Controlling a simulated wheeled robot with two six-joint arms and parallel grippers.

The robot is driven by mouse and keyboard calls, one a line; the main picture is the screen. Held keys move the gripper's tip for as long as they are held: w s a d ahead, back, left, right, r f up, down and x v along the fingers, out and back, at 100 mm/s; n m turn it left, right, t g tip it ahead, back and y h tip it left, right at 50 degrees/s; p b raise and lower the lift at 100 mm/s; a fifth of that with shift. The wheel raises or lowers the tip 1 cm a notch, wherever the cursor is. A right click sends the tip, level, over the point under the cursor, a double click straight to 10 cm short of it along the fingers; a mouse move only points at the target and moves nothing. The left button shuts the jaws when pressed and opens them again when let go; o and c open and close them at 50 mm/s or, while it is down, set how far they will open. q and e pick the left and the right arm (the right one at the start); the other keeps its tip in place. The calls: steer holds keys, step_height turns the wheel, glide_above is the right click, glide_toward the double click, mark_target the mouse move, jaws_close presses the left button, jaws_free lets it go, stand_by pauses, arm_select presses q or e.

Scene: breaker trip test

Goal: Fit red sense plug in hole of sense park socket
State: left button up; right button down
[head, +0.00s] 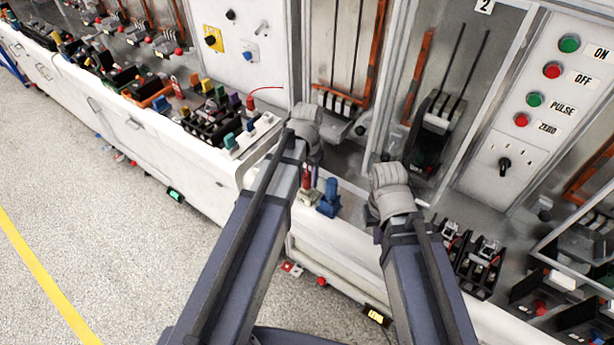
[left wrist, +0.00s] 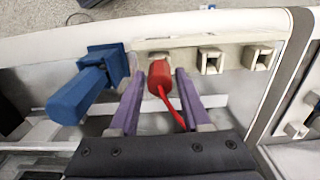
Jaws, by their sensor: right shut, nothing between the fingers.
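The red sense plug (left wrist: 160,82), with a red wire trailing from it, stands over the left part of a pale socket block (left wrist: 232,55) in the left wrist view. I cannot tell how deep it sits in a hole. The head view shows the plug (head: 307,180) upright above the pale block (head: 308,198). My left gripper (left wrist: 160,88) has its purple fingers on either side of the plug, with narrow gaps, so it looks open around it. My right gripper (head: 375,215) is shut and empty, to the right of the blue plug; its fingertips are mostly hidden.
A blue plug (head: 329,198) stands close beside the red one, also at left in the left wrist view (left wrist: 88,88). Two square holes show right of the red plug. A bench with colored plugs (head: 215,112) stands left; breaker panels stand behind.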

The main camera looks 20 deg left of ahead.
mark_target(307, 176)
arm_select(q)
steer(key=shift+o, duration=1.4)
step_height(307, 176, up, 8)
steer(key=p, duration=0.8)
arm_select(e)
step_height(307, 176, up, 8)
arm_select(q)
steer(key=shift+f, duration=0.1)
arm_select(e)
steer(key=shift+f, duration=0.15)
